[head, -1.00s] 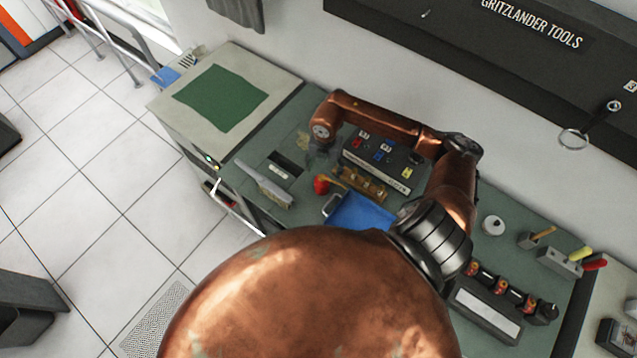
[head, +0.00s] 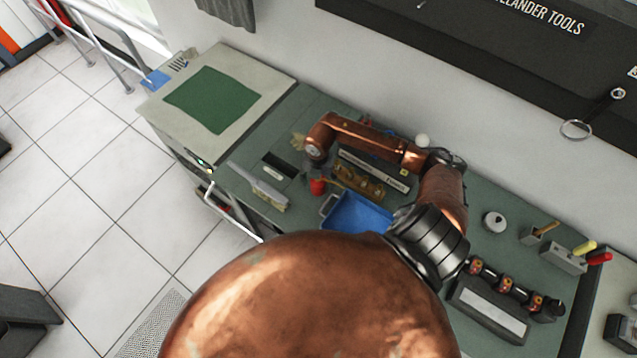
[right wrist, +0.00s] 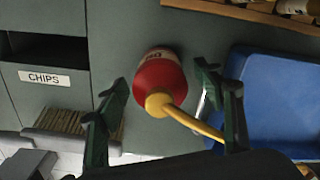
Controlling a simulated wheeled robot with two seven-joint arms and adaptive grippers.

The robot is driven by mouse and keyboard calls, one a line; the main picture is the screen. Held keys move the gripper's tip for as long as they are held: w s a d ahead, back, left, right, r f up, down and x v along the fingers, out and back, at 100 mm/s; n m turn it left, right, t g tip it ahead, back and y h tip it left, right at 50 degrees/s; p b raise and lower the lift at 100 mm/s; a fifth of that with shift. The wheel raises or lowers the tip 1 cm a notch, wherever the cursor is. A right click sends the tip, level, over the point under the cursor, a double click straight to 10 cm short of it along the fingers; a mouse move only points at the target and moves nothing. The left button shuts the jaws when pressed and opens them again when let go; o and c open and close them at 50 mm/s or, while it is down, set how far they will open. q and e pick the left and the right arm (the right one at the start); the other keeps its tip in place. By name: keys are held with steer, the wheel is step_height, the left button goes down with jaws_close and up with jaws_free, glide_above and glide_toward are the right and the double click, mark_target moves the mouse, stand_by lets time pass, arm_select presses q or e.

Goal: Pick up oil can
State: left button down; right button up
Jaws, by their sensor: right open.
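The oil can (head: 318,186) is a small red can on the green bench, left of the blue tray. In the right wrist view the red oil can (right wrist: 160,82) shows from above with its yellow cap and a long yellow spout pointing to the lower right. My right gripper (right wrist: 163,80) is open, with one dark green finger on each side of the can. Gaps show between the can and both fingers. In the head view the gripper's fingers are hard to make out below the end of my copper arm. My left gripper is not in view.
The blue tray (head: 355,213) lies close on the right of the can. A wooden rack (head: 360,182) stands behind it. A brush (head: 262,188) and a slot labelled CHIPS (right wrist: 45,77) are to the left. A green mat (head: 215,98) lies on the cabinet further left.

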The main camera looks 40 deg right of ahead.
steer(key=shift+f, duration=1.05)
steer(key=c, duration=1.5)
